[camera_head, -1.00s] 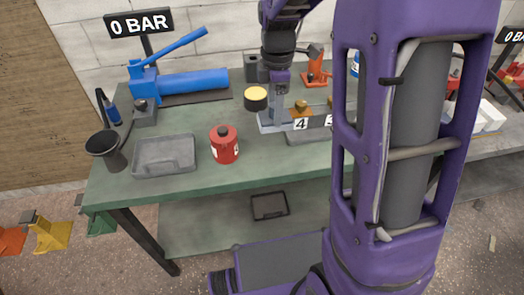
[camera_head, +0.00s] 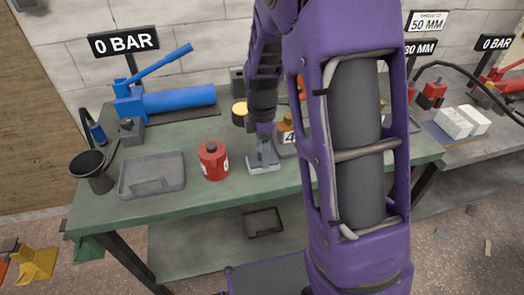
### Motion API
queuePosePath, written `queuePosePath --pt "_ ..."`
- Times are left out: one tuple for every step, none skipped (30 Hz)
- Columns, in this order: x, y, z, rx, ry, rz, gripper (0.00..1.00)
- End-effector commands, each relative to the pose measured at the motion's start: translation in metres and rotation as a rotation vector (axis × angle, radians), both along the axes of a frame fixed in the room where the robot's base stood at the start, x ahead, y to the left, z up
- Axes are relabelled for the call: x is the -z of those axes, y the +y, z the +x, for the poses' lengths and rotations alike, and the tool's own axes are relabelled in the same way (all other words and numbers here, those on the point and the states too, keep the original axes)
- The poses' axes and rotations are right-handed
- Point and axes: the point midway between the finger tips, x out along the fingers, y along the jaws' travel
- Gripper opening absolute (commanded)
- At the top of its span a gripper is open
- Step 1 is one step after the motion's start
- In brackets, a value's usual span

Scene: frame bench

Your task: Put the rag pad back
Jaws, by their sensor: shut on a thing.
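My gripper (camera_head: 262,156) points down over the front middle of the green bench, just right of the red can. It is shut on a flat pale grey piece (camera_head: 263,167), which looks like the rag pad, though it is too small to be sure. This piece is at or just above the bench top; I cannot tell whether it touches. The fingertips are too small to make out.
A red can (camera_head: 213,161) and a grey tray (camera_head: 152,175) stand to the left on the green bench (camera_head: 190,203). A black funnel (camera_head: 90,168) is at the left edge. A blue pump (camera_head: 170,101) and a yellow-topped cylinder (camera_head: 239,112) are behind.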

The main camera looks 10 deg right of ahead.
Motion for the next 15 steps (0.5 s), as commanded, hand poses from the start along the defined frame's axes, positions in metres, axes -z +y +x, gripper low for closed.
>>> queuePosePath --pt "-0.0013 0.0000 0.0003 0.000 -0.001 0.000 0.15" --pt "-0.0013 0.0000 0.0003 0.000 -0.001 0.000 0.15" --pt "-0.0013 0.0001 0.0003 0.000 -0.001 0.000 0.15" --pt "-0.0009 0.0001 0.0003 0.000 -0.001 0.000 0.15" --pt "-0.0001 0.0001 0.0003 0.000 -0.001 0.000 0.15" --pt "0.0015 0.0001 0.0003 0.000 -0.001 0.000 0.15" --pt "0.0027 0.0001 0.0003 -0.001 -0.001 0.000 0.15" --pt "0.0037 0.0002 0.0003 -0.001 -0.001 0.000 0.15" --pt "0.0019 0.0003 0.0002 -0.001 -0.001 0.000 0.74" --pt "0.0018 0.0003 0.0002 -0.001 -0.001 0.000 0.79" --pt "0.0018 0.0003 0.0002 -0.001 -0.001 0.000 0.85" --pt "0.0018 0.0003 0.0002 -0.001 -0.001 0.000 0.92" --pt "0.0018 0.0002 0.0002 -0.001 -0.001 0.000 0.97" --pt "0.0018 0.0002 0.0002 -0.001 -0.001 0.000 0.97" --pt "0.0017 0.0002 0.0002 -0.001 -0.001 0.000 0.97"
